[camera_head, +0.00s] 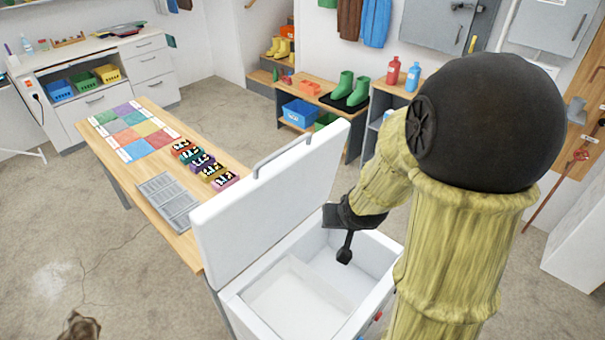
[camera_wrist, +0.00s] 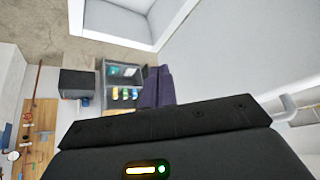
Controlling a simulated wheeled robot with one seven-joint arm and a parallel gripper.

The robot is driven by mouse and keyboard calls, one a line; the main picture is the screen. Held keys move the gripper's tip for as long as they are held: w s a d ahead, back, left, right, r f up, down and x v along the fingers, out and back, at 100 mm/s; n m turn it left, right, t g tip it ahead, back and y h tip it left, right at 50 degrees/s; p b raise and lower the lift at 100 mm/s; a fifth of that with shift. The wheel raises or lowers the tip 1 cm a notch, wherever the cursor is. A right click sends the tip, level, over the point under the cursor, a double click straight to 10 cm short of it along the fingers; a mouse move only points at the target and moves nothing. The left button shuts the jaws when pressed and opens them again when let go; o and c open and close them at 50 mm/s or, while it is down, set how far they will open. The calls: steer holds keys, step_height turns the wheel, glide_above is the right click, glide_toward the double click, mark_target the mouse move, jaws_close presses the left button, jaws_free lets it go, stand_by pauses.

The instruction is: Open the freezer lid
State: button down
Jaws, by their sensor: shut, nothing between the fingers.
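The white chest freezer (camera_head: 262,322) stands open, and its bare interior with a stepped floor shows. Its lid (camera_head: 262,206) is raised steeply on the left side, with a grey bar handle (camera_head: 283,156) at its top edge. My gripper (camera_head: 345,255) is shut and empty. It points down over the freezer opening, to the right of the lid and apart from the handle. In the wrist view the pale lid (camera_wrist: 235,45) fills the upper right, the handle (camera_wrist: 292,112) shows at the right edge, and part of the freezer (camera_wrist: 120,22) is at the top.
A wooden table (camera_head: 150,222) with coloured squares, several small patterned items and a grey grid stands left behind the lid. Floor at the left is mostly clear.

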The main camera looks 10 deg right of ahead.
mark_target(295, 163)
steer(key=w+d+m+t+y+b, duration=0.2)
steer(key=w+m+t+y+b, duration=0.4)
steer(key=y, duration=0.6)
steer(key=w+m+t, duration=0.1)
steer(key=m+t, duration=0.1)
steer(key=t, duration=0.1)
steer(key=shift+w+d+f+t, duration=0.15)
steer(key=shift+d+f+t, duration=0.15)
steer(key=shift+t, duration=0.1)
steer(key=p+x, duration=0.4)
steer(key=x, duration=0.9)
steer(key=shift+p, duration=0.3)
steer(key=shift+w+a, duration=0.3)
steer(key=shift+w, duration=0.1)
